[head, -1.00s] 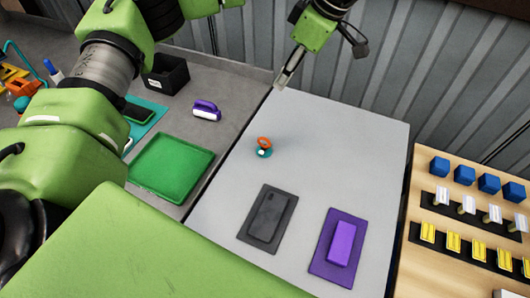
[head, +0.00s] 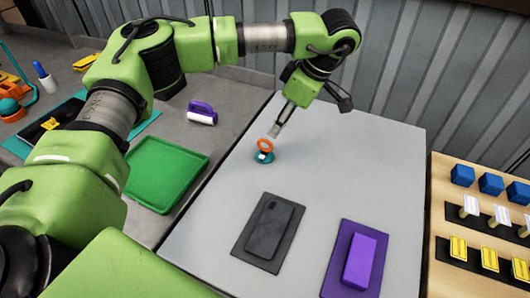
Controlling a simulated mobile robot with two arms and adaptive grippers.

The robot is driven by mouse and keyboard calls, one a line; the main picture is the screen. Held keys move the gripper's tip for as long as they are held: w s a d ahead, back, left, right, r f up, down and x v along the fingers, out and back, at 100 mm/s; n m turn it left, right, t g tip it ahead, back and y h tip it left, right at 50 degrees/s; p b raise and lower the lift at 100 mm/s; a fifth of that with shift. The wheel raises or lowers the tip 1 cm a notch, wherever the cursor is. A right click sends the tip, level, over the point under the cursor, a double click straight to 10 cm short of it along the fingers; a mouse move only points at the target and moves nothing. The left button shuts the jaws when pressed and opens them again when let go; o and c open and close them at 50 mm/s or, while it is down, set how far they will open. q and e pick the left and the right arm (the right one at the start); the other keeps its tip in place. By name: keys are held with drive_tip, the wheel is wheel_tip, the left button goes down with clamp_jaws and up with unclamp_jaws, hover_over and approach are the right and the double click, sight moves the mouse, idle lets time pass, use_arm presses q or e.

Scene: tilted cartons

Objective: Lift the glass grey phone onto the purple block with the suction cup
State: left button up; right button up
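The glass grey phone (head: 275,229) lies flat on a dark mat (head: 244,253) on the light grey table. The purple block (head: 360,262) lies on a purple mat (head: 339,277) to the right of the phone. The suction cup, with an orange ring handle (head: 265,145) and a teal base (head: 263,157), stands on the table behind the phone. My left gripper (head: 274,131) points down just above and behind the orange ring. It looks empty and apart from the ring; its finger gap is unclear from this angle. My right gripper is out of view.
A green tray (head: 165,174) and a purple-and-white roller (head: 202,113) lie on the darker bench at left. A wooden board (head: 440,225) with blue, white and yellow pieces stands at right. The table between the cup and the purple block is clear.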

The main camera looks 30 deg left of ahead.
sight(266, 140)
use_arm(q)
drive_tip(key=x, duration=0.4)
drive_tip(key=shift+f+p, duration=0.1)
drive_tip(key=shift+p, duration=0.2)
drive_tip(key=shift+a+f, duration=0.2)
drive_tip(key=shift+f, duration=0.05)
drive_tip(key=p+x, duration=0.1)
drive_tip(key=x, duration=0.1)
drive_tip(key=p+x, duration=0.1)
drive_tip(key=x, duration=0.1)
drive_tip(key=shift+w+a+f, duration=0.15)
drive_tip(key=shift+a+f, duration=0.05)
drive_tip(key=shift+a, duration=0.2)
clamp_jaws()
